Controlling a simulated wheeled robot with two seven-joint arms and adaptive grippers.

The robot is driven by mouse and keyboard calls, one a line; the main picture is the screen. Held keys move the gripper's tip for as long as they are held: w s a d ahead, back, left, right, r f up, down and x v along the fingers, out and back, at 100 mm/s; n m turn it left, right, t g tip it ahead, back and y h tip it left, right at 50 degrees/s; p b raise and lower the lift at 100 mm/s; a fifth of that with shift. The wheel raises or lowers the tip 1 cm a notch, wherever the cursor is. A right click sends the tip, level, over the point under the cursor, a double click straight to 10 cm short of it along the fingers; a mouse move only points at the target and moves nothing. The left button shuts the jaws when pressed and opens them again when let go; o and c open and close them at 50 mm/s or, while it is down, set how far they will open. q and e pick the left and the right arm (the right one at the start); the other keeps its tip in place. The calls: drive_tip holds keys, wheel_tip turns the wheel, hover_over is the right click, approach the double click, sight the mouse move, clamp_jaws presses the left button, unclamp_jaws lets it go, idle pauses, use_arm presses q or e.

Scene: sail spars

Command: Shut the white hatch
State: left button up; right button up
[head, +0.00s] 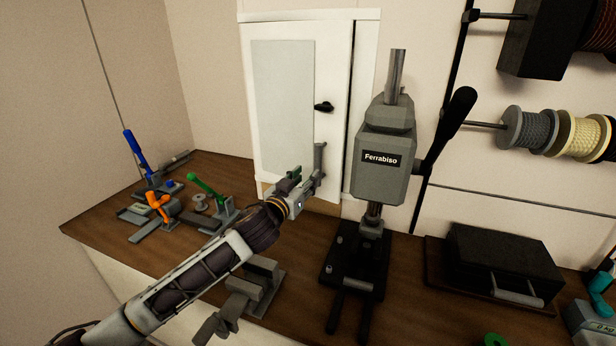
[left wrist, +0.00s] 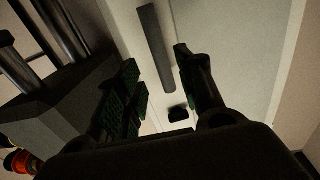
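The white hatch (head: 332,60) is in the back wall, with a pale grey panel and a black knob (head: 324,106) near its right edge. A thin dark gap shows along that edge; it looks slightly ajar. My left gripper (head: 308,166) is in front of its lower right part, below the knob. In the left wrist view the gripper (left wrist: 157,62) has its fingers apart with nothing clearly between them. The hatch panel (left wrist: 245,60) and a dark knob (left wrist: 178,113) lie beyond. I cannot tell whether the fingers touch the hatch. My right gripper is not in view.
A grey press (head: 385,165) with a black lever stands on the wooden bench (head: 290,262) right of the hatch. Small clamps (head: 158,205) stand at left and a grey vise-like tool (head: 250,288) at the front. A black case (head: 500,262) lies right; spools (head: 530,128) hang above it.

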sight(316, 167)
use_arm(q)
drive_tip(key=shift+b+x, duration=0.5)
drive_tip(key=shift+x, duration=3.55)
drive_tip(key=shift+d, duration=0.1)
clamp_jaws()
